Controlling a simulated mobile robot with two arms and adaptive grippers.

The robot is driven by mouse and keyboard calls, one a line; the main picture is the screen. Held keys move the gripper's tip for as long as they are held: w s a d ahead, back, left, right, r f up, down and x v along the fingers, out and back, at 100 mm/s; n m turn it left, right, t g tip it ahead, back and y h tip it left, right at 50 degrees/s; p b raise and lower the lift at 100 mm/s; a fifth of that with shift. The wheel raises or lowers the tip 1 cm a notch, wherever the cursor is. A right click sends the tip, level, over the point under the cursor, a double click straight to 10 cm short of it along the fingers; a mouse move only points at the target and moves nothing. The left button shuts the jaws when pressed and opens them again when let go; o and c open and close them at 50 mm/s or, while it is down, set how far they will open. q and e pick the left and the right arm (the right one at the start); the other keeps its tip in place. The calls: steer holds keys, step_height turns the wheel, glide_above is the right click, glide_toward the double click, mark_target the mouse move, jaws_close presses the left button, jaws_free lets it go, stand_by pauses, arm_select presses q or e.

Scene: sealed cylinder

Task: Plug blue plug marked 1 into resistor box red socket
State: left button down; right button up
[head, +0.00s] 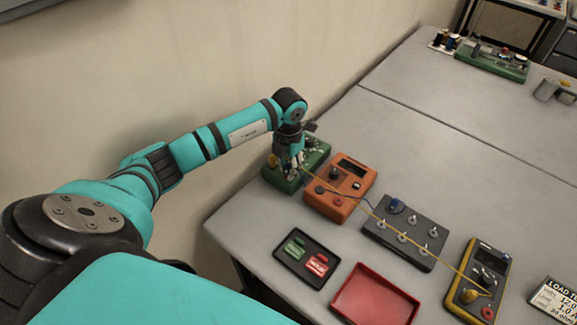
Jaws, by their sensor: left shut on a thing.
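My left gripper (291,174) points down at the near part of a green board (316,158) by the wall. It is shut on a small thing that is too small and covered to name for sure. A thin blue lead (365,196) runs from near the gripper to a blue plug (396,206) on a dark grey box (405,233) with several pale posts. An orange box (338,188) with a dark display and a red socket (338,201) stands just right of the gripper. No plug number or box label is readable. My right gripper is not in view.
A yellow lead (430,259) crosses the orange and grey boxes to a yellow meter (477,282). A black tray (306,258) with green and red pieces and an empty red tray (375,297) lie in front.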

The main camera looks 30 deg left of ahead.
arm_select(q)
steer(key=shift+f+b, duration=0.4)
steer(key=shift+f, duration=0.1)
steer(key=c, duration=1.1)
jaws_free()
